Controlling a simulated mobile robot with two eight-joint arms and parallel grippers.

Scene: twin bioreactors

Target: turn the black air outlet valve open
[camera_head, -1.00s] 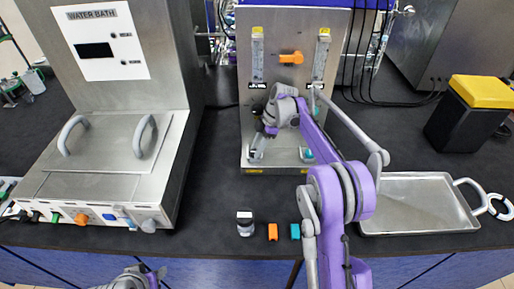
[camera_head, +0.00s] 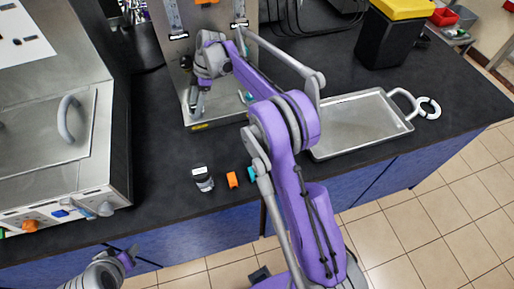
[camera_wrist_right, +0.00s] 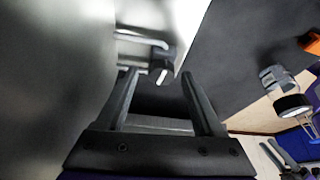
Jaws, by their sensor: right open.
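The black valve (camera_wrist_right: 161,71) with a white mark on its face shows in the right wrist view, on a metal pipe at the foot of the steel panel (camera_head: 224,109). My right gripper (camera_wrist_right: 158,76) is open, with one fingertip to each side of the valve in that view; I cannot tell whether they touch it. In the head view my right gripper (camera_head: 198,108) is at the lower left of the panel, and the valve is not clearly visible there. My left gripper (camera_head: 131,256) is at the bottom left, away from the panel, and its jaws are unclear.
A small black-capped bottle (camera_head: 203,179), an orange block (camera_head: 232,180) and a teal block (camera_head: 251,174) stand near the bench's front edge. A metal tray (camera_head: 355,125) lies at right. A yellow-lidded black bin (camera_head: 386,40) stands behind it. The water bath (camera_head: 45,130) is at left.

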